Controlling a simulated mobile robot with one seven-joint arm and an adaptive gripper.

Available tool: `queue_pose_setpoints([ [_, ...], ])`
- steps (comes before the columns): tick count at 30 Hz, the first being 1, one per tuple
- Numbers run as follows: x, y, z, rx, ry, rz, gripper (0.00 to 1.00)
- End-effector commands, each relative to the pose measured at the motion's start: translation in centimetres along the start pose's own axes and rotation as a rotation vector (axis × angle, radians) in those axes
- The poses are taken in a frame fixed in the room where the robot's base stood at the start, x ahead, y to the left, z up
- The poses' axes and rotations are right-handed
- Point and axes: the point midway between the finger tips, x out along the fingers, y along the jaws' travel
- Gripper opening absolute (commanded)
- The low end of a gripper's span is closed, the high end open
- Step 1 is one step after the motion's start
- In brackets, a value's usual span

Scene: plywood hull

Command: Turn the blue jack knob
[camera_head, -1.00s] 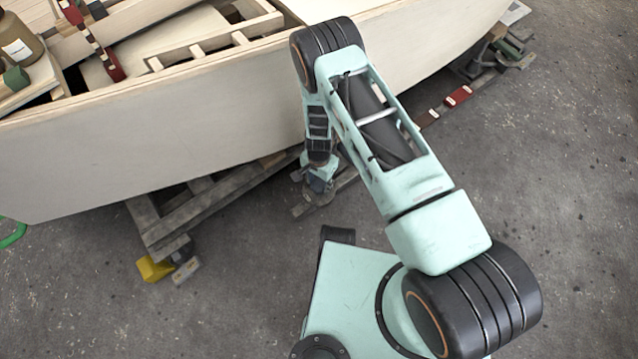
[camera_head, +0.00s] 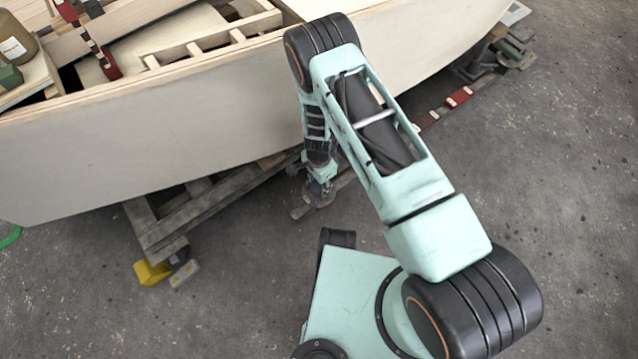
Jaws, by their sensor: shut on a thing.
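My gripper (camera_head: 320,187) is at the end of my arm, low beside the plywood hull (camera_head: 180,145) and just below its lower edge. It is small in the view and partly covered by my own wrist. It is shut on a small bluish thing between its fingertips, which appears to be the blue jack knob (camera_head: 316,188). The knob is mostly hidden by the fingers, so its shape and angle cannot be told. It sits at the wooden cradle under the hull, near a grey timber foot on the floor.
The wooden cradle (camera_head: 180,222) stands under the hull, with a yellow block (camera_head: 152,272) at its left foot. Red clamps (camera_head: 459,97) lie along the cradle at right.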

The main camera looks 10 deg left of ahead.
Motion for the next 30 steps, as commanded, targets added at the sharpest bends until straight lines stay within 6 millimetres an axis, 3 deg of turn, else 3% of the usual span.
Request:
queue_pose_setpoints([
  [3,0.0,0.0,-0.1,0.004,0.001,0.000,0.14],
  [4,0.0,0.0,-0.1,0.004,0.001,0.000,0.40],
  [8,0.0,0.0,-0.1,0.003,0.000,0.000,0.54],
  [20,-0.6,-0.1,0.0,0.001,0.000,-0.001,0.56],
  [30,-6.0,-0.1,0.0,0.001,0.000,-0.002,0.56],
])
